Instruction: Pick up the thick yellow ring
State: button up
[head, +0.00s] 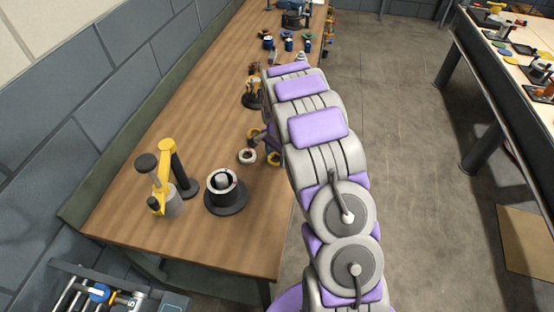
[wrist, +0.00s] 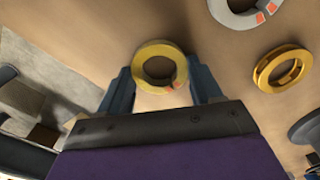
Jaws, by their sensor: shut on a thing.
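In the wrist view a thick yellow ring (wrist: 144,54) with a gap and a small orange mark sits between the two blue fingers of my gripper (wrist: 160,82). The fingers are shut on its sides and its hole faces the camera. I cannot tell whether it touches the table. A second, grooved golden ring (wrist: 262,75) lies to the right in the wrist view, apart from my gripper. A pale ring (wrist: 228,17) with orange marks lies at the top right.
On the wooden bench (head: 135,205) stand a black round base with a white ring (head: 222,183) and a yellow-and-black stand (head: 167,165). Dark parts (head: 251,95) and blue items (head: 288,44) stand farther along. The bench's right edge is beside my arm.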

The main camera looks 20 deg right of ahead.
jog(key=shift+a+r, duration=0.1)
jog(key=shift+a, duration=0.2)
jog(key=shift+d+r+p, duration=0.2)
jog(key=shift+r+p, duration=0.15)
jog(key=shift+r, duration=0.55)
jog(key=shift+d+r+p, duration=0.15)
jog(key=shift+r+p, duration=0.2)
jog(key=shift+r, duration=0.5)
jog(key=s+d+r+p, duration=0.2)
jog(key=s+d+p, duration=0.1)
jog(key=s, duration=1.3)
notch_tip(320, 180, up, 8)
jog(key=p, duration=0.3)
jog(key=shift+w+f, duration=0.15)
jog(key=shift+w, duration=0.1)
